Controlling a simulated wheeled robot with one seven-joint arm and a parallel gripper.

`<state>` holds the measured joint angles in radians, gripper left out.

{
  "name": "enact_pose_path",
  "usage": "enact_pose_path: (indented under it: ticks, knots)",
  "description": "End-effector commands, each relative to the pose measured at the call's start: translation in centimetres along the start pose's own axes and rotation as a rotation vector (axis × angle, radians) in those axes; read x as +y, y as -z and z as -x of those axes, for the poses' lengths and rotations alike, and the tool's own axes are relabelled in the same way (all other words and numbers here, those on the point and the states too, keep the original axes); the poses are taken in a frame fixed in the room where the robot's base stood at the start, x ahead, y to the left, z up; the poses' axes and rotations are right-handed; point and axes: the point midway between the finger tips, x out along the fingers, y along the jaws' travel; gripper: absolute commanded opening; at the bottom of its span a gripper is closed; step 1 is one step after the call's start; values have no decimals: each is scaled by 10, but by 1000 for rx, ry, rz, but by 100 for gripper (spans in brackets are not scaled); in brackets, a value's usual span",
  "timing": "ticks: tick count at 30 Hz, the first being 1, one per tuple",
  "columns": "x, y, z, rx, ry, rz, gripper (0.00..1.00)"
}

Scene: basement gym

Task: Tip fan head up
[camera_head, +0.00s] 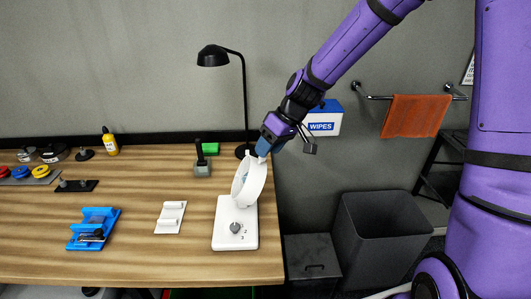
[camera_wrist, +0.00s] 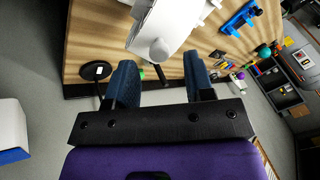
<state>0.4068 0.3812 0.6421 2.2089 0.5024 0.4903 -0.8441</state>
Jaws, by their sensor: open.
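The white fan stands near the right end of the wooden table, with a flat base (camera_head: 235,240) carrying a grey knob and numbers. Its round head (camera_head: 250,180) sits tilted on the base, facing left. My gripper (camera_head: 266,148) is just above the top edge of the fan head, coming down from the upper right. In the wrist view my gripper (camera_wrist: 160,72) has its two blue fingers spread apart. The white fan head (camera_wrist: 158,28) shows beyond the fingertips, roughly between them. I cannot tell whether a finger touches it.
A black desk lamp (camera_head: 243,90) stands behind the fan. A white bracket (camera_head: 170,217), a blue holder (camera_head: 94,229) and a dark upright tool (camera_head: 201,160) lie left of it. A wipes box (camera_head: 323,120) is on the wall, and a grey bin (camera_head: 380,235) stands right of the table.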

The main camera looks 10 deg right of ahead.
Motion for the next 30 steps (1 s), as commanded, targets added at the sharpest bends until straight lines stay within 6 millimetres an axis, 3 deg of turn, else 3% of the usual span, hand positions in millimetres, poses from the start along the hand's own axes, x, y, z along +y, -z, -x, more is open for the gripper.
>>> enact_pose_path:
  ticks: [6,13,18,30]
  knots:
    - [0,1,42,3,-4,0,48]
    - [0,0,73,1,-2,-1,48]
    - [0,0,83,0,-1,0,48]
    - [0,0,84,0,0,0,48]
